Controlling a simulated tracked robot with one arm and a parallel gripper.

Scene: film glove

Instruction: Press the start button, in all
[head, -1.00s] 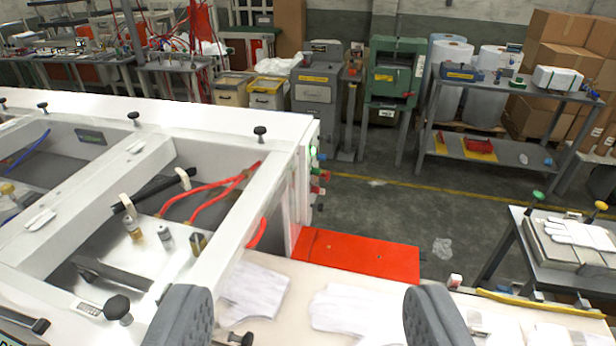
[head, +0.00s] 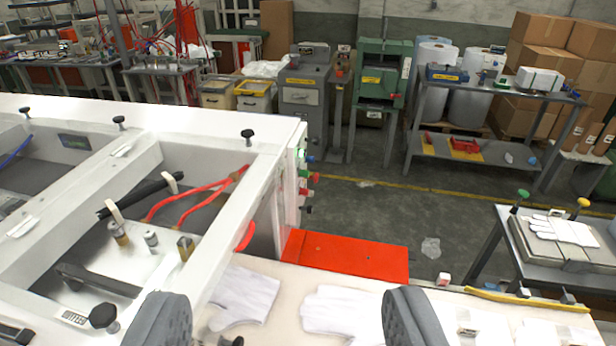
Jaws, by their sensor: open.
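My gripper (head: 276,328) is open and empty at the bottom of the head view, its two dark grey fingers wide apart above the white work table. The white machine (head: 285,150) fills the left side. A column of small coloured buttons sits on its right end face, seen almost edge-on: a green one (head: 298,153), a blue one (head: 310,158), a red one (head: 314,177) and a dark one (head: 308,209). They are ahead of my gripper and apart from it. Their labels cannot be read, so I cannot tell which is the start button.
White gloves (head: 245,297) lie on the white table (head: 440,318) between and below my fingers. A red panel (head: 345,257) lies below the buttons. A side table (head: 490,254) with gloves stands at right. Open floor (head: 385,215) lies beyond the machine's end.

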